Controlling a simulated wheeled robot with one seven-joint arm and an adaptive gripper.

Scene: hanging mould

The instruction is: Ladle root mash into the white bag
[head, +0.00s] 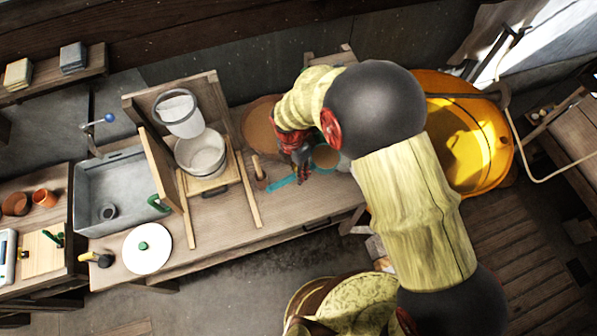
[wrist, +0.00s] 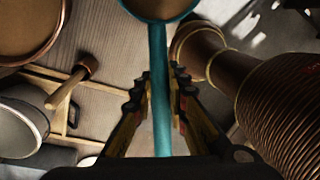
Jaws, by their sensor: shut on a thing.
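My gripper (head: 297,148) is shut on the teal ladle's handle, which runs between the two fingers in the wrist view (wrist: 160,85). The ladle (head: 283,183) has its bowl (wrist: 163,8) at the top of the wrist view, partly cut off, with brown stuff in it. A wide round basin of brown root mash (head: 258,125) is beside my gripper, partly hidden by my arm; it also shows in the wrist view (wrist: 25,28). The white bag (head: 182,118) hangs open-topped at the wooden frame, left of my gripper. A pale round pot (head: 202,155) is below it.
A wooden mallet (head: 259,172) lies between the pot and my gripper. A grey sink (head: 110,190) and a white round lid (head: 147,247) are at the left. A ribbed brown vessel (wrist: 285,95) is close on the right. A big yellow tub (head: 470,140) stands beyond my arm.

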